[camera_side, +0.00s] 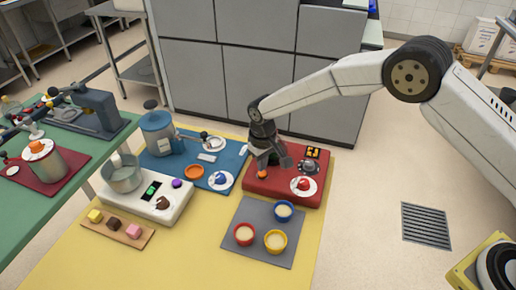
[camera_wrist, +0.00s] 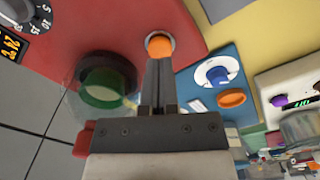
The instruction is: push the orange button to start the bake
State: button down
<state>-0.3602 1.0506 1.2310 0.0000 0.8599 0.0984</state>
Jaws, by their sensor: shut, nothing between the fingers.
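An orange button (camera_side: 262,174) sits on the red panel (camera_side: 258,187), close under my gripper (camera_side: 272,162). In the wrist view the round orange button (camera_wrist: 160,44) shows just beyond the fingertips. My gripper (camera_wrist: 159,62) is shut and empty, its fingers pointing at the button. The tips overlap the button's near edge in the picture; I cannot tell whether they touch it. The button's pressed state cannot be told. A second orange disc (camera_side: 194,171) lies on the blue panel (camera_side: 170,171); it also shows in the wrist view (camera_wrist: 231,98).
The red panel also carries a lit display (camera_side: 313,153), a dark dial (camera_wrist: 28,15) and a red knob (camera_side: 303,184). A grey mat (camera_side: 250,246) with three bowls is in front.

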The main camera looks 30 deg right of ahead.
jog(key=shift+f, duration=0.95)
dwell(0.8)
jog(key=shift+r, duration=0.1)
jog(key=shift+r, duration=3.45)
jog(key=shift+d, duration=0.1)
jog(key=shift+s+d+r, duration=0.1)
jog(key=shift+d+r, duration=0.1)
jog(key=s+d+r+m+t, duration=0.1)
jog(key=s+d+r, duration=0.2)
jog(key=s+d, duration=0.6)
jog(key=s+d+r+m+t, duration=0.1)
jog(key=s+d+r+m, duration=0.1)
jog(key=s+d, duration=0.8)
jog(key=s+r, duration=0.1)
jog(key=s, duration=0.4)
jog(key=shift+s+d+r+t, duration=0.2)
jog(key=shift+s+t, duration=0.1)
jog(key=shift+s, duration=0.1)
